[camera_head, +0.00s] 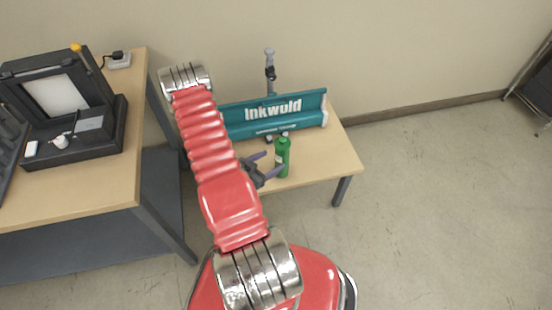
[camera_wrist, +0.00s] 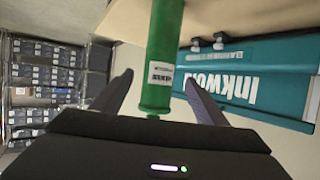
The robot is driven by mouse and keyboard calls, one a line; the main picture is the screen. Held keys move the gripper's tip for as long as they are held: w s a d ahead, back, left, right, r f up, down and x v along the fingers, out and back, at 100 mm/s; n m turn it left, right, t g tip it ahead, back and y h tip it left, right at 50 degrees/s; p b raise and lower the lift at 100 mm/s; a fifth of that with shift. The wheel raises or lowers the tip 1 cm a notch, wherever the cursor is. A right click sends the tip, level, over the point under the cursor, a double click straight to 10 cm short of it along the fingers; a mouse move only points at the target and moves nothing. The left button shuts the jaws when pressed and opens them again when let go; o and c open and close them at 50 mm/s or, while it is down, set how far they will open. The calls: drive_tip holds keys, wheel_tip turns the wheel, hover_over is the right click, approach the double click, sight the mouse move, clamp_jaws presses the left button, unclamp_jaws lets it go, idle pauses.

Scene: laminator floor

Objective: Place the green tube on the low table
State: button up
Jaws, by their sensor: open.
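The green tube (camera_head: 282,158) stands upright on the low table (camera_head: 335,158), near its front edge, in the head view. In the wrist view the green tube (camera_wrist: 163,50), with a white label, lines up between my two fingers. My gripper (camera_head: 267,166) is just left of the tube in the head view, at about its height. The wrist view also shows my gripper (camera_wrist: 159,77) open, with a gap on each side of the tube. I cannot tell how far the tube sits between the fingers.
A teal Inkwold machine (camera_head: 275,115) fills the back of the low table, close behind the tube. A taller desk (camera_head: 100,180) on the left holds a black open case (camera_head: 75,110). The table's right end and the floor to the right are clear.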

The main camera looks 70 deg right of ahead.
drive_tip(key=shift+v, duration=2.35)
drive_tip(key=shift+s, duration=0.15)
